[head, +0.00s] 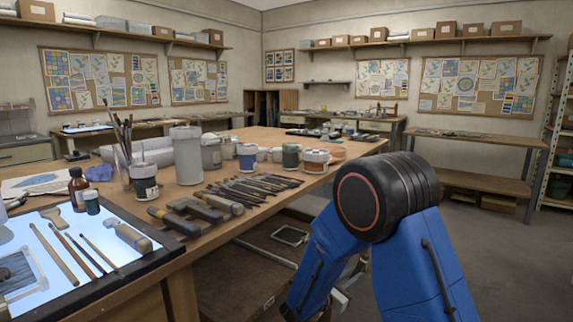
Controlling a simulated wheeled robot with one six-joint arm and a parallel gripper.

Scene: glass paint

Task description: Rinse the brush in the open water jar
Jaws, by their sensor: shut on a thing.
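My gripper does not show; only my blue arm with its black joint is in view at the right, and it hides what lies behind it. A tall pale grey cylindrical vessel (187,156) stands upright on the wooden table; I cannot tell whether it is open or holds water. To its left, a clear container (124,172) holds several upright brushes (119,127). Several loose dark brushes (250,188) lie in a row on the table, right of the vessel. Which brush and which jar the task means cannot be told from this view.
Paint jars (246,157) crowd the middle of the wooden table (262,222). Wooden-handled tools (185,212) lie near its front edge. A lit panel (95,222) with brushes and a dark bottle (78,188) beside it is at the left. The floor (500,260) at right is clear.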

